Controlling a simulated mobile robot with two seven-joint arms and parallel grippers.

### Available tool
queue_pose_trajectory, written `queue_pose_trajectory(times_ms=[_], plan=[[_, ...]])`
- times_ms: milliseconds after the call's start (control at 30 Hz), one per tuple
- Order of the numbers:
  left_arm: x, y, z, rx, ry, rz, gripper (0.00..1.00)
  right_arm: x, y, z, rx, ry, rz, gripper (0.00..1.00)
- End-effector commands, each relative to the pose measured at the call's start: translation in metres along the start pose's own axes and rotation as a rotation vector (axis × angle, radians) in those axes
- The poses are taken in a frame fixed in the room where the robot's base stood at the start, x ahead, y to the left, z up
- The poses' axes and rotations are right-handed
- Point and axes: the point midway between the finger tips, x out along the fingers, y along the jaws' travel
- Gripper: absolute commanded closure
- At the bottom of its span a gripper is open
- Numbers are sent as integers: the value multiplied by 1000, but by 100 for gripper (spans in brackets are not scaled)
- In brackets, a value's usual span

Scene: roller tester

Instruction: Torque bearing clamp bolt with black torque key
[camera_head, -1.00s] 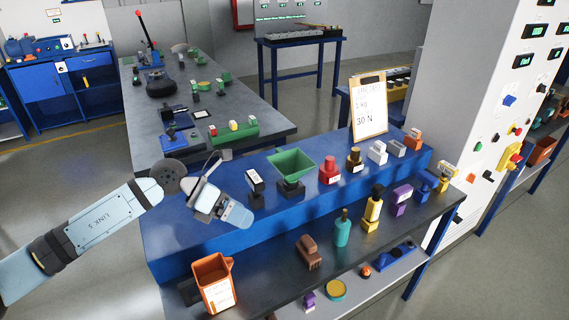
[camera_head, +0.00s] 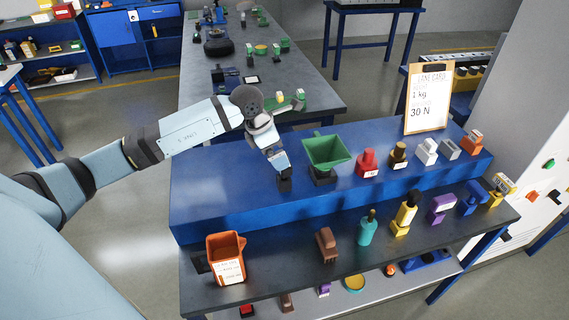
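My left gripper (camera_head: 279,166) points down at a small black piece (camera_head: 284,184) on the blue raised shelf, left of the green funnel. This piece may be the black torque key; its upper part is hidden by the gripper. Whether the fingers are closed on it I cannot tell. My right gripper is not in view. I cannot make out the bearing clamp bolt for sure.
Right of the green funnel (camera_head: 326,150) stand a red piece (camera_head: 367,163), several small blocks and a clipboard (camera_head: 427,100). An orange bin (camera_head: 226,259) and more pieces stand on the lower dark shelf. A long grey table (camera_head: 225,75) lies behind.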

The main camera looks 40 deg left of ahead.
Motion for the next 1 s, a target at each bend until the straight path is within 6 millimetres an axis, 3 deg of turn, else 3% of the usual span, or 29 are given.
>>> queue_pose_trajectory(times_ms=[167,500,767,967,1000], plan=[[11,0,0,-2,0,-2,0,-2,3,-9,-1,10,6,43],[56,0,0,-1,-1,-1,0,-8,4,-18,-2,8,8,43],[59,0,-1,0,-1,0,0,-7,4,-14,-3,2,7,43],[58,0,-1,0,-1,0,46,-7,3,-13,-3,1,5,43],[58,1,0,0,-2,0,47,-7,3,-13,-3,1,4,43]])
